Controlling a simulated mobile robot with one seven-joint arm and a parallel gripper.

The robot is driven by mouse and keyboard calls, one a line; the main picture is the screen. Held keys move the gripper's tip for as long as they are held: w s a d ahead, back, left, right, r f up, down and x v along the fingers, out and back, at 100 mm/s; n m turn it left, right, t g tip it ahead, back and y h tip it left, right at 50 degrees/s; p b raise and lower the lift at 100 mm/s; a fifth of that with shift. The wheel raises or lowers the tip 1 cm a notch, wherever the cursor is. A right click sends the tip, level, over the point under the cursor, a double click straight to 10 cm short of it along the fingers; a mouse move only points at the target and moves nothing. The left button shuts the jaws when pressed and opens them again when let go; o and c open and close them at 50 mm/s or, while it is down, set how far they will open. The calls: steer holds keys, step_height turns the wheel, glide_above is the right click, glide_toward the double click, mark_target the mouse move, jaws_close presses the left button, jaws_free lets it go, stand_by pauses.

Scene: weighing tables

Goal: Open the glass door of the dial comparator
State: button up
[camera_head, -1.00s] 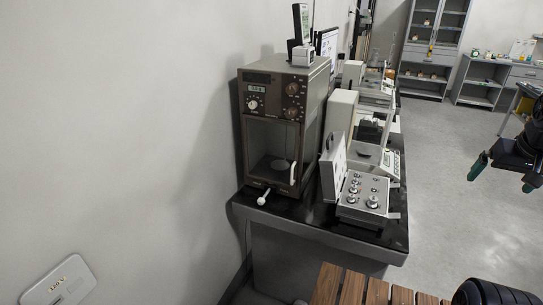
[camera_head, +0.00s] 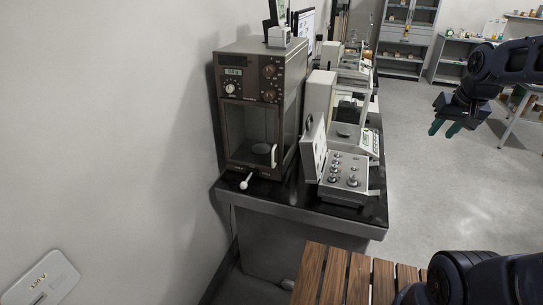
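The dial comparator (camera_head: 262,100) is a tall brown and grey cabinet on a dark table, left of the middle. Its front has a small display and several dials at the top. Below them is the glass door (camera_head: 248,135), which looks closed, with a pale upright handle (camera_head: 274,156) at its lower right. A round pan shows dimly behind the glass. My gripper (camera_head: 444,128) has green fingertips and hangs at the right, far from the door. Its fingers are apart with nothing between them.
An open case of weights (camera_head: 347,174) stands right of the comparator on the dark table (camera_head: 300,206), with balances behind. A white lever (camera_head: 245,182) sticks out below the door. A slatted wooden surface (camera_head: 335,276) is in front. Open floor lies to the right.

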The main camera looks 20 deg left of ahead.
steer(key=w+a+f+n, duration=0.15)
steer(key=w+a, duration=0.25)
steer(key=a, duration=0.4)
steer(key=w+a+f+n+y, duration=0.1)
steer(key=w+a+f, duration=0.15)
steer(key=a, duration=0.45)
steer(key=w+a+f+n, duration=0.1)
steer(key=w+a, duration=0.3)
steer(key=a, duration=0.4)
steer(key=shift+n+g+y, duration=0.3)
steer(key=shift+n, duration=0.25)
steer(key=a+f, duration=0.1)
steer(key=a, duration=0.4)
steer(key=a+f, duration=0.2)
steer(key=a, duration=0.3)
steer(key=a+f, duration=0.2)
steer(key=a, duration=0.3)
steer(key=shift+s+a+f, duration=0.15)
steer(key=shift+s+a, duration=0.05)
steer(key=shift+s, duration=0.2)
steer(key=n, duration=0.1)
glide_toward(273, 154)
step_height(273, 154, up, 2)
steer(key=w+d, duration=0.2)
step_height(273, 154, down, 3)
steer(key=s+a, duration=0.2)
steer(key=x, duration=1)
steer(key=shift+w+a+f, duration=0.1)
steer(key=shift+w+f, duration=0.05)
steer(key=shift+w, duration=0.1)
